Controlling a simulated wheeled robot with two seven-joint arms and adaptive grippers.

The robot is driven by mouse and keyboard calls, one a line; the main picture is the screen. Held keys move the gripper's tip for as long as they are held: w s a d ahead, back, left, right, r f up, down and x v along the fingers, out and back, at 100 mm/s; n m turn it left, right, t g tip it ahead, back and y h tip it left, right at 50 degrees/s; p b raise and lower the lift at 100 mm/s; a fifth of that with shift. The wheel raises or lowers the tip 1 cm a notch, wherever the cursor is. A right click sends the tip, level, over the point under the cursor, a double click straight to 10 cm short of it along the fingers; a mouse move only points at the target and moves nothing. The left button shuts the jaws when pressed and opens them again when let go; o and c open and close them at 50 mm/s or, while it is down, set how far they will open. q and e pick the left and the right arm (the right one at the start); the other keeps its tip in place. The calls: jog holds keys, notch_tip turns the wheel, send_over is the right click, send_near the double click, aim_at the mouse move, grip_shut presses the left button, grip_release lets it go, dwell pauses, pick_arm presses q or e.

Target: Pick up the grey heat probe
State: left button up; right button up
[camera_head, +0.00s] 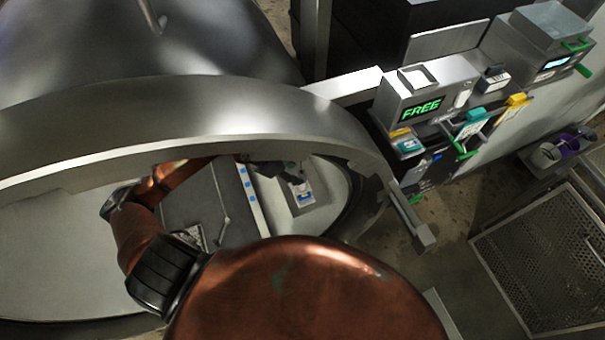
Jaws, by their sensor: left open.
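My left arm reaches in under the round steel rim of the retort. My left gripper (298,184) is dark and open, at the light recessed panel inside. A small white and blue item (304,198) lies just below its fingertips; I cannot tell whether they touch. A thin grey rod with a small knob (226,218) lies left of the gripper over a dark grey surface. I cannot tell whether this rod is the grey heat probe, and no other probe shows clearly. My right gripper is not in view.
The thick steel rim (255,120) arches over my left arm and leaves limited room. A strip with blue squares (249,185) runs left of the gripper.

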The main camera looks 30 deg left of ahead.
aim_at(300, 173)
pick_arm(q)
jog(key=shift+w+d+f, duration=0.3)
jog(key=shift+w+f, duration=0.05)
jog(key=shift+f, duration=0.05)
jog(key=x, duration=0.1)
jog(key=p+x, duration=0.1)
jog(key=x, duration=0.1)
jog(key=shift+w, duration=0.4)
jog(key=shift+d+f, duration=0.2)
jog(key=shift+f, duration=0.35)
jog(key=shift+w+f, duration=0.1)
jog(key=shift+w, duration=0.05)
jog(key=c, duration=0.7)
grip_shut()
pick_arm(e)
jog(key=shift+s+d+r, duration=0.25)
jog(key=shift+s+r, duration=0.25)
